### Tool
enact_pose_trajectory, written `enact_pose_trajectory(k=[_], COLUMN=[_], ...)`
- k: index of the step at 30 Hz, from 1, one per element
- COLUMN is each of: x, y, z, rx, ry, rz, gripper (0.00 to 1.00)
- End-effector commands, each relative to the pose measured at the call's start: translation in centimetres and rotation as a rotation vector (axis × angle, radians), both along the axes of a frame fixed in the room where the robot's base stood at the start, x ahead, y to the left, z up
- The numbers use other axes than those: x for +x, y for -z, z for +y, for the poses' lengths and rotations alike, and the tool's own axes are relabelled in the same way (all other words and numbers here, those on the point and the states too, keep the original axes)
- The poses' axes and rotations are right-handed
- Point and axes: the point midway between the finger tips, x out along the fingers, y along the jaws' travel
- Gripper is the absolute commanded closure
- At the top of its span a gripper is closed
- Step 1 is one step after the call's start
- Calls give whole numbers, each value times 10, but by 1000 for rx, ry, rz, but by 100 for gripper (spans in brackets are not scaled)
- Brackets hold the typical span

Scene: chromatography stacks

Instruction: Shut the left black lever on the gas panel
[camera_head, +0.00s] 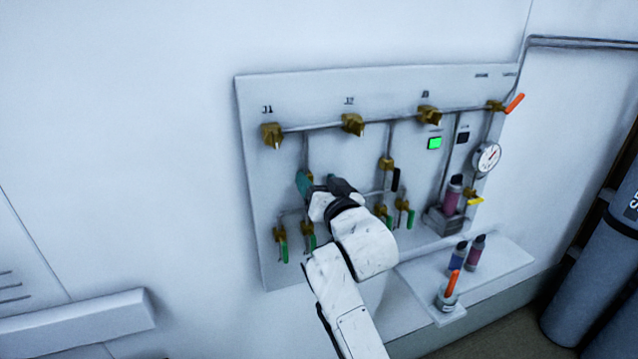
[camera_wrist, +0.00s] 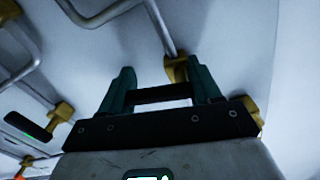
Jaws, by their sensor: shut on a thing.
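The gas panel (camera_head: 330,95) is a pale board on the wall with brass valves and thin pipes. My gripper (camera_head: 322,184) is at its left middle, with teal fingers. In the wrist view the gripper (camera_wrist: 162,88) has a black bar, the left black lever (camera_wrist: 162,95), between its fingers, in front of a brass valve (camera_wrist: 178,69). The lever looks roughly crosswise to the pipe there. In the head view the gripper hides this lever. The right black lever (camera_head: 395,180) hangs upright beside its brass valve (camera_head: 386,163); it also shows in the wrist view (camera_wrist: 28,126).
Green levers (camera_head: 282,245) sit low on the panel. An orange lever (camera_head: 514,103), a gauge (camera_head: 487,157) and a lit green square (camera_head: 434,143) are at the right. A shelf (camera_head: 500,262) with small bottles juts out below. Grey cylinders (camera_head: 590,275) stand far right.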

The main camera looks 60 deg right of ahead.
Motion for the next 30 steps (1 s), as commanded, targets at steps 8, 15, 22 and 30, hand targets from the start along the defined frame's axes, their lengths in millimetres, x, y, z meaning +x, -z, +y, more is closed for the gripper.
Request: enact_pose_trajectory(k=[8,15,22,30], x=[0,0,0,0], y=[-6,-6,-6,-6], z=[1,0,0,0], rx=[-172,-220,-220,-218], ry=[-1,0,0,0], rz=[118,148,147,147], gripper=[68,68,32,12])
